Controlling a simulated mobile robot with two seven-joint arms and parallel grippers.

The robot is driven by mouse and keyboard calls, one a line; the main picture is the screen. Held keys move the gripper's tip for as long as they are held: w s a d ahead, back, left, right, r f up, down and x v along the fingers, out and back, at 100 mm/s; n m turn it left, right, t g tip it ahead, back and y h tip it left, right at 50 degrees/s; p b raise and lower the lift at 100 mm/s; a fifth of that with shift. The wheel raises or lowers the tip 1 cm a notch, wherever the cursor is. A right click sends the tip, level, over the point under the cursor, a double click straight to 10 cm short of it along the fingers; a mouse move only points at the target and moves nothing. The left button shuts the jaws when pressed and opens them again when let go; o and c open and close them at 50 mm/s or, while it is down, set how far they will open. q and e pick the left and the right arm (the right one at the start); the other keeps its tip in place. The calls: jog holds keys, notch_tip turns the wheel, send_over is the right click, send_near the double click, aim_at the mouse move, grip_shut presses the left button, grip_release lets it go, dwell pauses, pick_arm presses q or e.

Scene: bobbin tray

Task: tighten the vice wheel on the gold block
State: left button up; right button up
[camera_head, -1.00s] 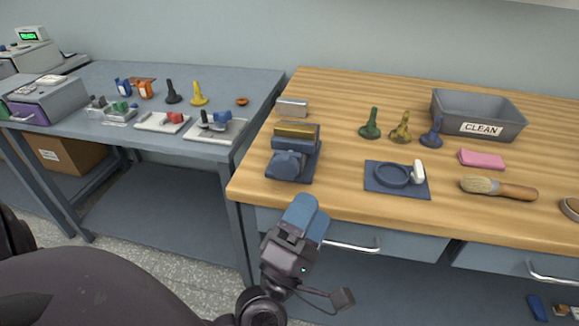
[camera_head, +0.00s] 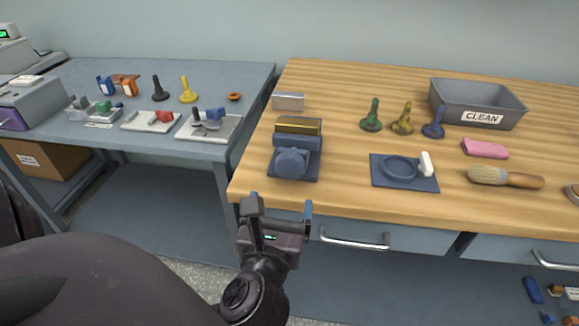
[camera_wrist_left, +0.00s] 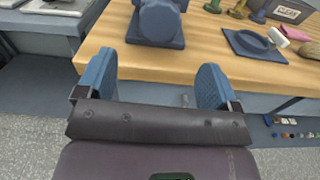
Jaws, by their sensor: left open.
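The blue vice (camera_head: 297,141) stands near the left front corner of the wooden bench, with its round blue wheel (camera_head: 291,162) facing the front edge. The gold block (camera_head: 297,125) lies along the top of the vice, between its jaws. My left gripper (camera_head: 281,205) is open and empty, in front of the bench edge and below the vice. My right gripper is not in view.
A blue plate with a ring and white handle (camera_head: 404,172) lies right of the vice. A brush (camera_head: 505,178), a pink block (camera_head: 485,149), several coloured stamp-like pieces and a grey CLEAN bin (camera_head: 479,104) are farther right. A drawer handle (camera_head: 354,238) juts out below the bench edge.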

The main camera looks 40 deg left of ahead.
aim_at(288, 170)
pick_arm(q)
jog(key=x, duration=1)
jog(key=c, duration=0.9)
jog(key=shift+r+p, duration=0.15)
jog(key=shift+p, duration=0.15)
jog(key=m+p, duration=0.2)
jog(key=p, duration=0.1)
jog(key=shift+r+m, duration=0.3)
jog(key=shift+m+p, duration=0.6)
jog(key=shift+p, duration=0.45)
jog(key=shift+f+m+p, duration=0.15)
jog(key=shift+m+p, duration=0.45)
jog(key=shift+p, duration=0.1)
jog(key=shift+f+m+p, duration=0.1)
jog(key=shift+m+p, duration=0.3)
jog(key=shift+f, duration=0.15)
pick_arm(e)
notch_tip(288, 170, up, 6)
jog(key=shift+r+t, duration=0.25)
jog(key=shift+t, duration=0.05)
